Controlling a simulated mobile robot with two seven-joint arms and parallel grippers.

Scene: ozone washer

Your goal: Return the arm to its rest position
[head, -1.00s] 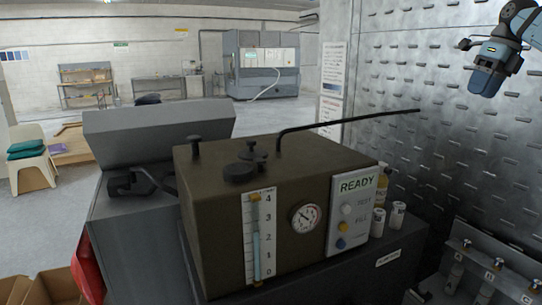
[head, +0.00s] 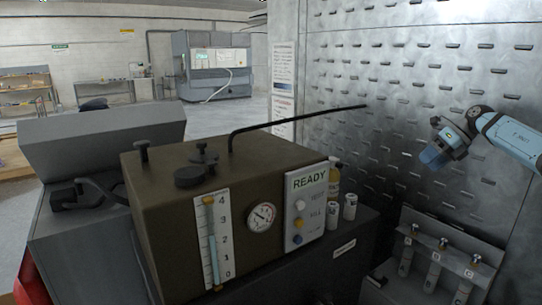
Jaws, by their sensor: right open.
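My right arm comes in from the right edge, and its blue and black gripper (head: 434,157) hangs in the air before the perforated metal wall. It is open, with nothing seen in it; its fingers are small and hard to make out. It is to the right of the brown washer unit (head: 165,205), well apart from it, and above the small rack of vials (head: 445,248). My left gripper is not in view.
The washer has a READY panel (head: 306,208), a round gauge (head: 261,217) and a thin black rod (head: 300,121) reaching right. The metal wall (head: 400,60) bounds the right side. Open floor lies behind at left.

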